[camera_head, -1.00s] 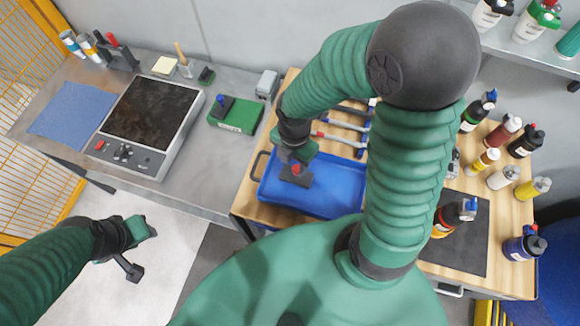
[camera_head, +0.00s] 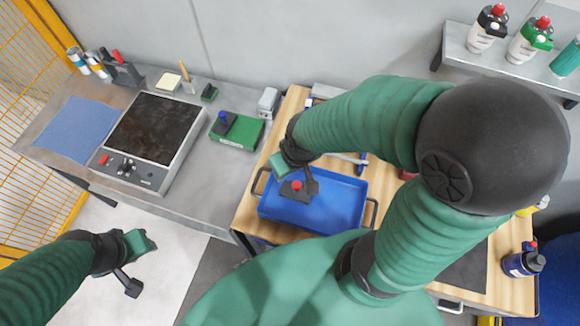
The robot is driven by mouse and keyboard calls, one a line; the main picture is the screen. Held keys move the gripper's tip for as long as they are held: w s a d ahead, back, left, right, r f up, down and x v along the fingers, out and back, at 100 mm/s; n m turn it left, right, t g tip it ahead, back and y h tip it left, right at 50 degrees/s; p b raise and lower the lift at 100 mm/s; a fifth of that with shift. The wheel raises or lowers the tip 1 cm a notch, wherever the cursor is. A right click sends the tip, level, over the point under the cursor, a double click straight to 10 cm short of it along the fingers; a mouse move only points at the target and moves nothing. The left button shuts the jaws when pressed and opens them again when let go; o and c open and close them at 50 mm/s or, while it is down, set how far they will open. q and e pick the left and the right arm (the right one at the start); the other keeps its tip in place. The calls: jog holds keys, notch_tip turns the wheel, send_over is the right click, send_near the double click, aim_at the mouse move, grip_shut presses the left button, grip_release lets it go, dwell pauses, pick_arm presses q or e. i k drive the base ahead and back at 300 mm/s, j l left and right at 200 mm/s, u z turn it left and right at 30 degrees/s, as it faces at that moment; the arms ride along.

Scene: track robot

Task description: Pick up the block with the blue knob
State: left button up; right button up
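The block with the blue knob (camera_head: 222,124) is dark and sits on a green case (camera_head: 240,132) on the grey bench, left of the blue tray. A dark block with a red knob (camera_head: 297,188) lies in the blue tray (camera_head: 325,210). My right gripper (camera_head: 308,184) is low over the tray, right at the red-knob block; whether its fingers touch or grip that block is unclear. It is apart from the blue-knob block. My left gripper (camera_head: 132,287) hangs over the pale floor in front of the bench, empty; its finger opening is not clear.
A hot plate (camera_head: 150,130) with a dark top stands left of the green case. A blue cloth (camera_head: 75,129) lies farther left. A small grey device (camera_head: 268,102) stands behind the tray's left side. My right arm hides much of the wooden table (camera_head: 512,241).

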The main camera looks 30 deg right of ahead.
aim_at(227, 120)
jog(key=j+z, duration=0.15)
jog(key=j, duration=0.4)
jog(key=j+z, duration=0.15)
jog(key=j, duration=0.4)
jog(key=k+j+z, duration=0.2)
jog(key=j, duration=0.3)
jog(key=i+j+z, duration=0.25)
jog(key=i+j, duration=0.2)
jog(key=i+j+z, duration=0.3)
jog(key=j, duration=0.3)
jog(key=i+j+z, duration=0.1)
jog(key=i, duration=0.4)
jog(key=j, duration=0.05)
